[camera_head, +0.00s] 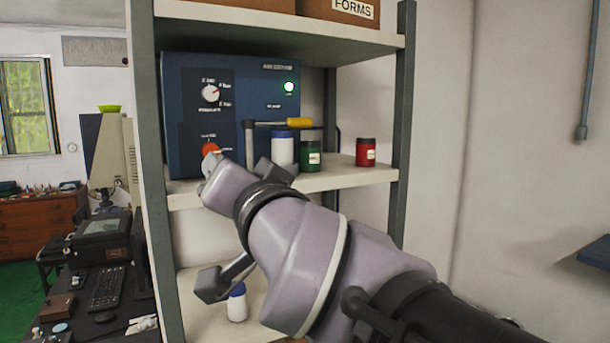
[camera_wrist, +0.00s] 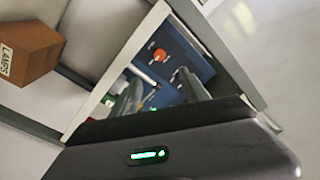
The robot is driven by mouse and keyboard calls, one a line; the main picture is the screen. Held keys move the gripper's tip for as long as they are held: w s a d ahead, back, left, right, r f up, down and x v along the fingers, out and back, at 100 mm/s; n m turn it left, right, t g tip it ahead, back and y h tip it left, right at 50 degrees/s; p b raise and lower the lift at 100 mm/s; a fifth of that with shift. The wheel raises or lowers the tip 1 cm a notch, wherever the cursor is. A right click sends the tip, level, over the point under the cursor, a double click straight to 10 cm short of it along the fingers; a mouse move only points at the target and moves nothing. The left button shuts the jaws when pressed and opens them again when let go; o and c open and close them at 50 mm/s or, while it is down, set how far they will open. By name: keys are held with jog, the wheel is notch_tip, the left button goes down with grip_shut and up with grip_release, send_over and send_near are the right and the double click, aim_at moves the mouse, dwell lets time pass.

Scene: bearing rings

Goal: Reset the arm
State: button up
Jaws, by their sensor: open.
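My arm reaches from the bottom right of the head view up to the front of a shelf rack (camera_head: 355,178). My gripper (camera_wrist: 160,90) shows in the wrist view with its two dark fingers apart and nothing seen between them. In the head view my own arm links hide most of it. A blue machine (camera_head: 248,90) with a round dial, a red knob (camera_head: 209,149) and a lit green lamp stands on the middle shelf, beyond my arm. The blue machine (camera_wrist: 170,60) also shows beyond the fingers in the wrist view.
A white jar (camera_head: 283,152), a green jar (camera_head: 309,158) and a red jar (camera_head: 365,153) stand right of the machine. Another white jar (camera_head: 237,306) stands on the lower shelf, close to my arm in the picture. A LAMPS box (camera_wrist: 32,50) shows in the wrist view.

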jog(key=shift+s+f, duration=0.1)
jog(key=shift+d+f, duration=0.1)
jog(key=s+d+f+g+h+b, duration=0.1)
jog(key=d+f+b, duration=0.25)
jog(key=f, duration=0.45)
jog(key=s+d+f+m+g+h+b, duration=0.1)
jog(key=d+f+g+h+b, duration=0.2)
jog(key=f, duration=0.5)
jog(key=s+d+f+b, duration=0.25)
jog(key=d+f, duration=0.25)
jog(key=f, duration=0.4)
jog(key=s+d+f+m+g+h+b, duration=0.1)
jog(key=s+d+f, duration=0.3)
jog(key=f, duration=0.4)
jog(key=s+d+f+m+g+h+b, duration=0.1)
jog(key=s+d+f+g+b, duration=0.2)
jog(key=f, duration=0.6)
jog(key=s+d+f+g+h+b, duration=0.1)
jog(key=s+d+f+g+b, duration=0.1)
jog(key=s+d+f, duration=0.3)
notch_tip(320, 180, down, 4)
jog(key=shift+s+r+m+h+b, duration=0.1)
jog(key=shift+s+m+h+b, duration=0.25)
jog(key=shift+s+b, duration=0.65)
